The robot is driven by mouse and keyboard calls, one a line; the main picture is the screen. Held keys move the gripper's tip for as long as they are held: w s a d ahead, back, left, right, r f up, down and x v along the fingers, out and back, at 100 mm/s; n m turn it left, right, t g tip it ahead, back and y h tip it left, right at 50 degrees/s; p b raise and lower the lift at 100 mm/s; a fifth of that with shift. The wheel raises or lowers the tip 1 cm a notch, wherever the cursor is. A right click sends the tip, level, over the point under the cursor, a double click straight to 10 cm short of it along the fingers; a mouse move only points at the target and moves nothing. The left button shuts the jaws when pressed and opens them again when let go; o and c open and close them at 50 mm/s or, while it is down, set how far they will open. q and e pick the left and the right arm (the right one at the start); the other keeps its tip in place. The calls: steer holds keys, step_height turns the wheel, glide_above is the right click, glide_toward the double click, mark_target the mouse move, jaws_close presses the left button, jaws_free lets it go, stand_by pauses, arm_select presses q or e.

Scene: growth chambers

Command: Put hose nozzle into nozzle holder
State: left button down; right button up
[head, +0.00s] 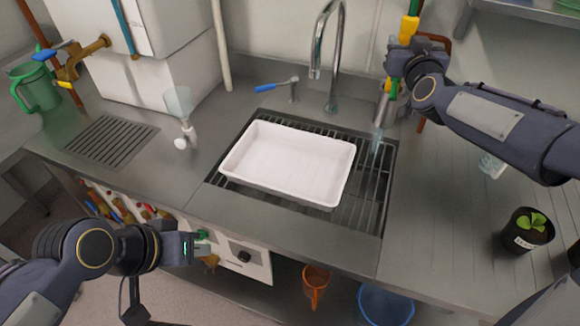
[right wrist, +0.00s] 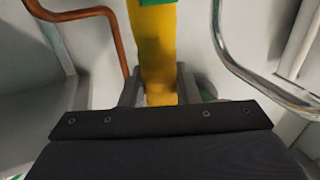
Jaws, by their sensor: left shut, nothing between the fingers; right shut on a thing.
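My right gripper (head: 402,62) is shut on the hose nozzle, whose yellow body (head: 409,28) stands roughly upright behind the sink's right end. In the right wrist view the yellow nozzle (right wrist: 155,45) passes between the two grey fingers, with a green part at the top edge. A silver cup (head: 388,110), which looks like the nozzle holder, stands on the counter just below the gripper. The nozzle's lower end is partly hidden by my gripper, and I cannot tell whether it is inside the cup. My left gripper (head: 188,248) is shut and empty in front of the counter.
A white tray (head: 270,186) rests on the sink grate, with a chrome faucet (head: 333,50) behind it. A potted seedling (head: 526,232) stands at the right. A glass funnel (head: 180,102) stands at the left. The counter right of the sink is mostly clear.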

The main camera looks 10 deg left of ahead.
steer(key=shift+r, duration=0.1)
steer(key=o, duration=1.2)
steer(key=shift+c, duration=0.2)
steer(key=s+d+f+m+g, duration=0.1)
steer(key=s+f+g, duration=0.3)
steer(key=s, duration=1)
steer(key=s+d+f+m+g, duration=0.1)
steer(key=s+d+f+g, duration=0.3)
steer(key=s+f, duration=0.5)
steer(key=s+d+f+m+g+y, duration=0.1)
steer(key=s+f+g, duration=0.3)
steer(key=s, duration=1.5)
step_height(320, 180, down, 4)
steer(key=shift+s+d+r+m+b, duration=0.2)
steer(key=shift+s+d+m+b, duration=0.15)
steer(key=shift+d, duration=0.3)
